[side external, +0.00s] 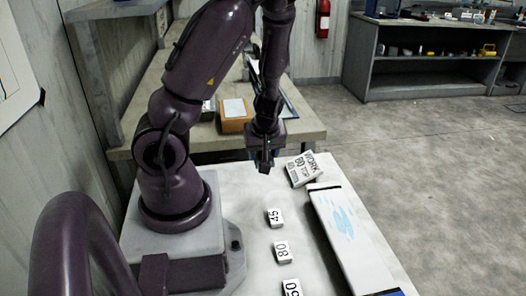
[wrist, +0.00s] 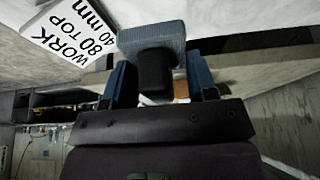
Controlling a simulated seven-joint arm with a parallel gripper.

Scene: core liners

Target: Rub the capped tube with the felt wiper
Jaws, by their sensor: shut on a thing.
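My gripper (side external: 265,160) is above the far part of the white table. In the wrist view my gripper (wrist: 158,80) has its blue fingers shut on the dark handle of the felt wiper (wrist: 152,40), whose ribbed grey-blue pad sits beyond the fingertips. In the side view the wiper is mostly hidden or too dark to make out.
A tilted white sign reading "WORK 80 TOP 40 mm" (side external: 302,169) stands near the tube's far end; it also shows in the wrist view (wrist: 72,30). Small numbered blocks (side external: 275,218) (side external: 282,252) (side external: 290,288) line the table left of the tube. An orange-brown box (side external: 235,122) sits on the bench behind.

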